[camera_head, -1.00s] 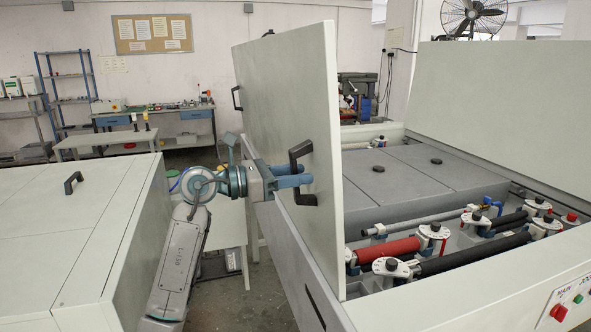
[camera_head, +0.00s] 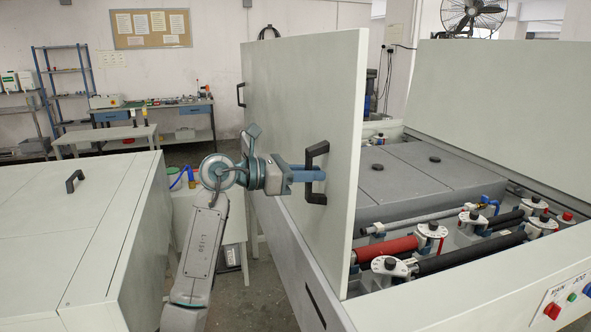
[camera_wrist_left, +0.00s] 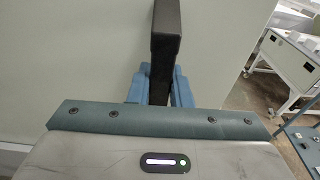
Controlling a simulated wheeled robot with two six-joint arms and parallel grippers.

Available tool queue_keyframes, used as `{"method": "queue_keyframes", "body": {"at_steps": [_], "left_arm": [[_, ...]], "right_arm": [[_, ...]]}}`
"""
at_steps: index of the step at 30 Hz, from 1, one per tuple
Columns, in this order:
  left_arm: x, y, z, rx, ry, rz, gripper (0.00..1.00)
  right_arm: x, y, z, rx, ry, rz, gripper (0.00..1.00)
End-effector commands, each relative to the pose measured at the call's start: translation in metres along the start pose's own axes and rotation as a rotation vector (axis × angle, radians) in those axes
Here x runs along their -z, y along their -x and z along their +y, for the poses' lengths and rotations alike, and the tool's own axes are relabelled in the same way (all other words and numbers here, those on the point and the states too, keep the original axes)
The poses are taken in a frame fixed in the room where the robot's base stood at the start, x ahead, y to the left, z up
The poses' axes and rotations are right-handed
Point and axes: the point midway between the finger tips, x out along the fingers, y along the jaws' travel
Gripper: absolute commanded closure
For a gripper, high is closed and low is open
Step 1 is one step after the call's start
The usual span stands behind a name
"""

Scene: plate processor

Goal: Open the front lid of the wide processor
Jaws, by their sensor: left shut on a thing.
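The wide processor's front lid (camera_head: 290,95) is a pale panel standing up, close to upright, on the near left side of the machine. A black handle (camera_head: 314,160) sits on its outer face, and a second one (camera_head: 240,94) is farther back. My left gripper (camera_head: 318,174) is shut on the nearer handle. In the left wrist view the dark handle (camera_wrist_left: 166,35) runs between the blue fingers (camera_wrist_left: 158,88), with the lid face behind. The processor's inside shows red and black rollers (camera_head: 388,249). My right gripper is not in view.
A second pale lid (camera_head: 510,105) stands raised at the right of the processor. Another pale machine (camera_head: 70,230) with a closed top stands at the left, with a gap of floor between them. A fan (camera_head: 470,15) and workbenches are behind.

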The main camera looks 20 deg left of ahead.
Motion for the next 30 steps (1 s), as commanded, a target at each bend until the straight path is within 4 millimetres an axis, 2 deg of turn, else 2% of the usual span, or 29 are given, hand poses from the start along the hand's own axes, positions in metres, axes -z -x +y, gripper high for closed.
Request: {"method": "queue_keyframes", "body": {"at_steps": [1, 5, 14, 15, 18, 30], "left_arm": [[-0.01, -0.007, -0.001, 0.0, -0.001, 0.009, 1.0], [-0.011, -0.017, -0.001, 0.0, -0.002, 0.047, 1.0], [-0.009, -0.018, -0.001, -0.002, -0.002, 0.055, 1.0], [-0.009, -0.018, -0.001, -0.002, -0.002, 0.055, 0.78], [-0.009, -0.018, 0.0, -0.001, -0.002, 0.056, 0.6], [-0.007, -0.018, -0.001, 0.0, 0.0, 0.058, 0.6]], "right_arm": [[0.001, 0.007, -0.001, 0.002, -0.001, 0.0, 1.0], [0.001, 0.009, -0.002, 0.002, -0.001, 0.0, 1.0], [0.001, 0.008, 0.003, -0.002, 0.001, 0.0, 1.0], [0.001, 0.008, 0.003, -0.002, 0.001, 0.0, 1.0], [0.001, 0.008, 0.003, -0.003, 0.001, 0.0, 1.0], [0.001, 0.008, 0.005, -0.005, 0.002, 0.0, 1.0]]}}
